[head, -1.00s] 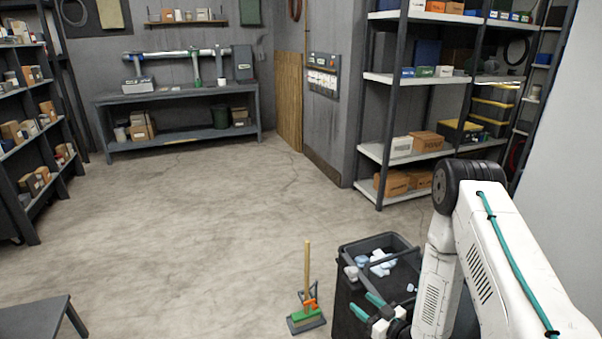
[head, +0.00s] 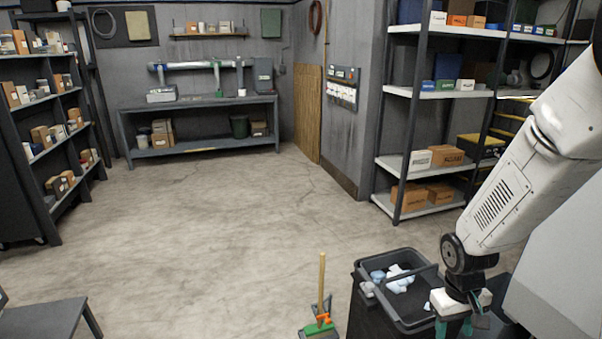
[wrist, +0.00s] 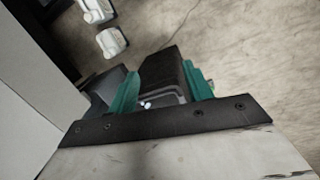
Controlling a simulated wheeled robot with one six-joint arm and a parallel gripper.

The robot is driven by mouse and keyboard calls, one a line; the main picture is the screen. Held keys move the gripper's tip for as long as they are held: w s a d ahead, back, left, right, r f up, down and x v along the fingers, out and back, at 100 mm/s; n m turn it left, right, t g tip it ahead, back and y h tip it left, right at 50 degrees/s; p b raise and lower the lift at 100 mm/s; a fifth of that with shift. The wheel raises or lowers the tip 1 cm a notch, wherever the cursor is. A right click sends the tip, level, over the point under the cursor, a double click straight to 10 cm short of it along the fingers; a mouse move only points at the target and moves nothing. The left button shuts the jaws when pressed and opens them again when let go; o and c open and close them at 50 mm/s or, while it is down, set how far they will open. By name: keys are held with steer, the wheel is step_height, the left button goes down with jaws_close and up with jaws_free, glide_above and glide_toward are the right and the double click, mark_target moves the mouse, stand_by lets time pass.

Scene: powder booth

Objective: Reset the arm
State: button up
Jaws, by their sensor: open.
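My gripper (head: 455,328) is at the lower right in the head view, pointing down beside the right side of a dark bin (head: 368,300). Its teal fingers also show in the wrist view (wrist: 160,92), spread apart with nothing held between them. In the wrist view a dark box-like shape lies beyond the fingers; I cannot tell whether they touch it. My white arm comes in from the right edge of the head view.
The bin holds crumpled white and bluish pieces (head: 398,279). A broom with a green head (head: 318,328) stands left of it. Shelving (head: 420,160) is behind at right, a workbench (head: 200,103) at the back. Two white containers (wrist: 111,42) lie on the floor. The middle floor is clear.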

steer(key=s+a+r+t, duration=0.1)
steer(key=s+a+r, duration=0.2)
steer(key=s+r, duration=0.5)
steer(key=s+a+r+m+t+y, duration=0.1)
steer(key=s+a+r, duration=0.3)
steer(key=s+r, duration=0.5)
step_height(320, 180, up, 8)
steer(key=shift+s+r, duration=0.2)
steer(key=shift+s, duration=0.05)
